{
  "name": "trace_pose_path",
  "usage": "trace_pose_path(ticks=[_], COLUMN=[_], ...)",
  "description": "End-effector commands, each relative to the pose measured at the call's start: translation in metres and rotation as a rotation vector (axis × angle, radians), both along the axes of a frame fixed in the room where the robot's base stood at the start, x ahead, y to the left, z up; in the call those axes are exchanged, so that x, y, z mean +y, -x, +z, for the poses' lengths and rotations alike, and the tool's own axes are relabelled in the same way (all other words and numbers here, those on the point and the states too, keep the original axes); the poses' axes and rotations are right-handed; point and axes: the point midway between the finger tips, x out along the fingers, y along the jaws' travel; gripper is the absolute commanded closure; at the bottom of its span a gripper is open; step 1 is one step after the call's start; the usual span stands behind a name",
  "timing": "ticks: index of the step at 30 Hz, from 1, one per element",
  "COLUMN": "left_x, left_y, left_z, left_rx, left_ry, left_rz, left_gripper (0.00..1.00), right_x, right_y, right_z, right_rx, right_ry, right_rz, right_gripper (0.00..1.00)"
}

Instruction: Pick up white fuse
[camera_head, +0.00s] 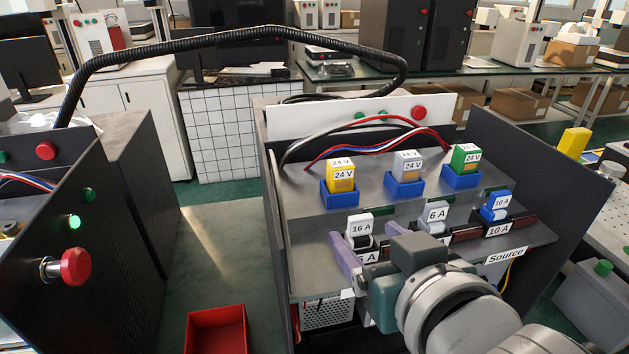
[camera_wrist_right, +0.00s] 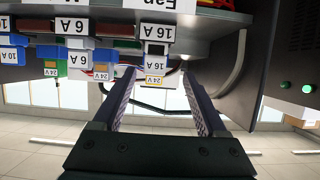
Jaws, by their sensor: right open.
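The white fuse (camera_head: 361,224), marked 16 A, stands in a dark holder at the left end of the front row on the rack shelf. In the right wrist view, which is upside down, the white fuse (camera_wrist_right: 153,52) shows between and beyond the two open fingers (camera_wrist_right: 157,76). Nothing is held. My left gripper is not in view.
A grey fuse (camera_head: 434,216) and a blue fuse (camera_head: 495,207) stand to the right in the same row. Behind are yellow (camera_head: 341,175), grey (camera_head: 407,165) and green (camera_head: 466,158) 24 V blocks in blue holders. A red bin (camera_head: 217,330) stands low at left.

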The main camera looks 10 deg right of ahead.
Motion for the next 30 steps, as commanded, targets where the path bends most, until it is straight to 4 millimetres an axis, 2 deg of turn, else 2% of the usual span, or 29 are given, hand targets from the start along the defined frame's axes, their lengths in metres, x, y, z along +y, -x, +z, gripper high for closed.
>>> trace_pose_path(ticks=[13, 22, 23, 30], left_x=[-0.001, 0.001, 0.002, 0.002], left_y=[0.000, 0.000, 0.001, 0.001], left_z=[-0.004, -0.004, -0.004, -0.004], left_rx=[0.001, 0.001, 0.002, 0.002], left_ry=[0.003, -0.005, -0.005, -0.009], left_rz=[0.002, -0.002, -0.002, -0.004], left_gripper=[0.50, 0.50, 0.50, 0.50], right_x=[-0.006, -0.006, -0.006, -0.006], right_y=[-0.045, -0.050, -0.049, -0.049], right_z=[-0.022, -0.024, -0.024, -0.024], right_rx=[0.000, 0.001, 0.001, 0.001], right_ry=[0.000, -0.001, -0.001, -0.001], right_rz=[-0.001, 0.000, 0.000, 0.000], right_gripper=[0.25, 0.25, 0.26, 0.53])
